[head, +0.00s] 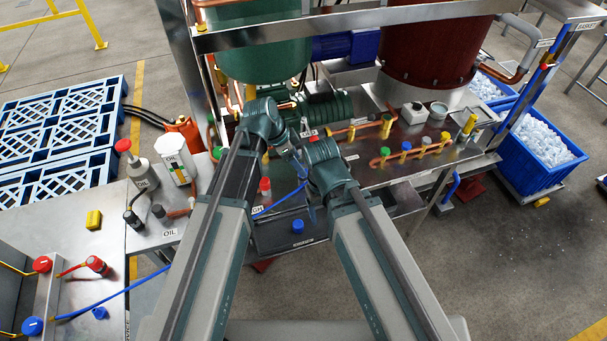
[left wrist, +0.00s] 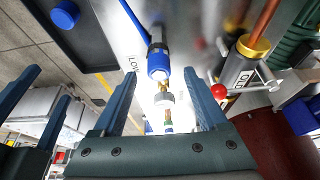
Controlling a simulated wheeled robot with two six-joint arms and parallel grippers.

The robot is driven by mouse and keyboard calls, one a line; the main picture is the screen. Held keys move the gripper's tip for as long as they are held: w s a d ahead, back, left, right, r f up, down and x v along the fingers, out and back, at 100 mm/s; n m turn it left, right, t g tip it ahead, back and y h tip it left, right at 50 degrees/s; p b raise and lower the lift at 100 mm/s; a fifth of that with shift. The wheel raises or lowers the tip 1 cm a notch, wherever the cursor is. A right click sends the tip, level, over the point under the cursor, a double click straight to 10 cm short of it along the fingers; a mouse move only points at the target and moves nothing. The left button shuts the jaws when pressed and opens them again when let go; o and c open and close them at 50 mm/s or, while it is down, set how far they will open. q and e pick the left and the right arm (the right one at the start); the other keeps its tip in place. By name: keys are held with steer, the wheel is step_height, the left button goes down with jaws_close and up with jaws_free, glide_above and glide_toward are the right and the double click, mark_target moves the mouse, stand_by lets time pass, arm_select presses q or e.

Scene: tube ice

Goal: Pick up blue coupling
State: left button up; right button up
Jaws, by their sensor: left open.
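In the left wrist view, the blue coupling (left wrist: 158,62) is a blue collar on a dark hose end, with a brass and pale fitting just below it. It lies beyond and roughly between the fingertips of my left gripper (left wrist: 160,85), which is open with a clear gap on both sides. In the head view, my left gripper (head: 299,165) is small and partly overlapped by my right arm. The coupling is not clear there. My right gripper (head: 311,208) is only partly seen below its wrist, and its jaws cannot be made out.
A blue cap (head: 298,226) lies on a dark tray; it also shows in the left wrist view (left wrist: 65,14). Copper pipes (head: 410,150) and a green motor (head: 325,108) crowd the skid.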

steer(key=shift+f, duration=0.1)
arm_select(q)
steer(key=b+x, duration=0.5)
steer(key=shift+f, duration=0.15)
arm_select(e)
step_height(320, 180, down, 5)
steer(key=shift+r, duration=0.25)
arm_select(q)
jaws_close()
